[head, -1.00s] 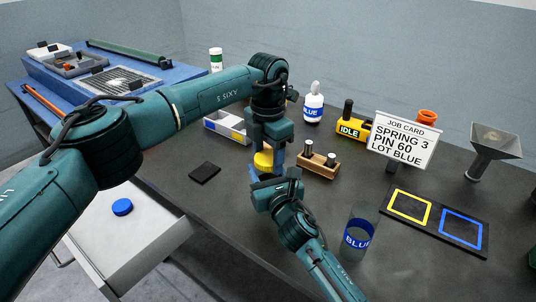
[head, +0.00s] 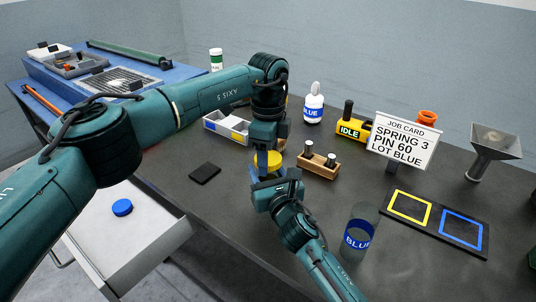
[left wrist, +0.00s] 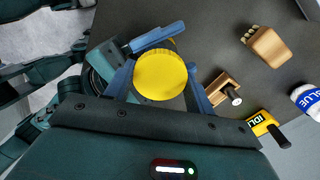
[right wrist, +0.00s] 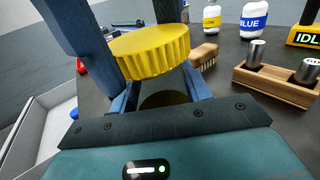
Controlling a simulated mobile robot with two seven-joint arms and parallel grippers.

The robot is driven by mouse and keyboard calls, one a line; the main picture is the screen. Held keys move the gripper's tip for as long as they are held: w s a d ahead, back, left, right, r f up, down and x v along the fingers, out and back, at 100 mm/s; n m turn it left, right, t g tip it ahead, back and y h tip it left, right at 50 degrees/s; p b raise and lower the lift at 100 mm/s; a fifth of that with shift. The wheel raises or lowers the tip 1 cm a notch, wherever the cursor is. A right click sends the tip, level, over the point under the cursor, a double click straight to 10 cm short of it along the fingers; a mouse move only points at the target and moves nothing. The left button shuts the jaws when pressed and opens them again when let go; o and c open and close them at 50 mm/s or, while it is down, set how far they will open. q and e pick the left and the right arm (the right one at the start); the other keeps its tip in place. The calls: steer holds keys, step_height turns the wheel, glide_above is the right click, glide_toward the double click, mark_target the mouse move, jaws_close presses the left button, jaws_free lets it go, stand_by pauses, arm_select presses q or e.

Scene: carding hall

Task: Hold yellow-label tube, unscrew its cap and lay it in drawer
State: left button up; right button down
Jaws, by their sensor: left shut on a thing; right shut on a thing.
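The ridged yellow cap (head: 267,160) is upright above the tabletop, and its round top faces the left wrist view (left wrist: 160,76). My left gripper (head: 268,157) points down from above and is shut on the cap, one blue finger on each side. My right gripper (head: 264,178) is just below, shut on the yellow-label tube, which its fingers mostly hide. The right wrist view shows a dark round part (right wrist: 163,99) between its fingers under the cap; I cannot tell whether cap and tube still touch. The open white drawer (head: 150,243) at lower left holds a blue cap (head: 122,207).
A clear blue-label tube (head: 358,236) stands at right front by the pad with yellow and blue squares (head: 433,222). A wooden pin block (head: 319,167), job card (head: 402,140) and blue-label bottle (head: 313,103) stand behind. A dark pad (head: 204,173) lies left of the grippers.

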arm_select(q)
steer(key=shift+n, duration=0.5)
arm_select(e)
steer(key=shift+f, duration=0.1)
arm_select(q)
steer(key=shift+r, duration=0.15)
steer(key=shift+r, duration=0.95)
steer(key=shift+r, duration=0.1)
steer(key=shift+r, duration=1.95)
arm_select(e)
steer(key=c, duration=0.6)
jaws_free()
